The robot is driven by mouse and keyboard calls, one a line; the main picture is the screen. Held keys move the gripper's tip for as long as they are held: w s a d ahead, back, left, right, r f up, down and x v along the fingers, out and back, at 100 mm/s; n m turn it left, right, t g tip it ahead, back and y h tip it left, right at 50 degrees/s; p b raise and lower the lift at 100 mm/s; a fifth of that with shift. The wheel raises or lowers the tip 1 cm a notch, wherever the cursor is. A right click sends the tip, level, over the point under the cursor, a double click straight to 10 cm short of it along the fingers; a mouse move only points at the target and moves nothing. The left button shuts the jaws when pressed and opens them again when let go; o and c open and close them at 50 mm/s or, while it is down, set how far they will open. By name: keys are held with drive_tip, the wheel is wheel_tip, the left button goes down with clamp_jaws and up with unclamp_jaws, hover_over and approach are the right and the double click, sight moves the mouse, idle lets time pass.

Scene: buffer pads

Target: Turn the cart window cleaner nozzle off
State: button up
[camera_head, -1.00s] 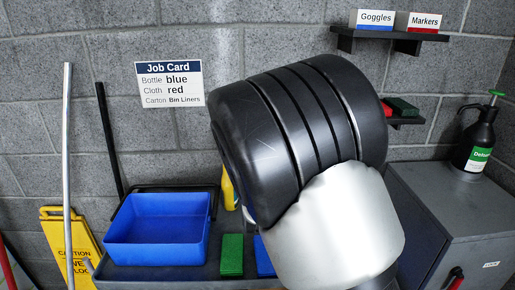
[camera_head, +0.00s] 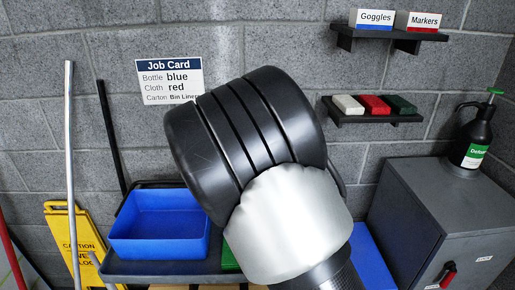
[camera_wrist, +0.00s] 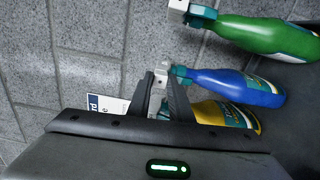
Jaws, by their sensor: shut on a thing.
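In the wrist view, a blue spray bottle (camera_wrist: 235,85) with a teal collar and a white nozzle (camera_wrist: 160,80) lies sideways in the picture. Its label is too small to read, so I cannot confirm that it is the window cleaner. My gripper (camera_wrist: 158,78) is at this nozzle, one dark finger on each side, shut on it. The nozzle's off or on setting cannot be made out. A green spray bottle (camera_wrist: 265,36) and a yellow bottle (camera_wrist: 225,114) stand on either side of the blue one. In the head view my arm hides the bottles and gripper.
A blue tray (camera_head: 160,250) sits on the grey cart, with a yellow caution sign (camera_head: 75,240) at left. A shelf (camera_head: 375,119) holds white, red and green items. A grey cabinet (camera_head: 425,215) with a pump bottle (camera_head: 475,140) stands at right.

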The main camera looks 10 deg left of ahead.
drive_tip(key=o, duration=0.6)
drive_tip(key=shift+c, duration=0.2)
drive_tip(key=v, duration=0.7)
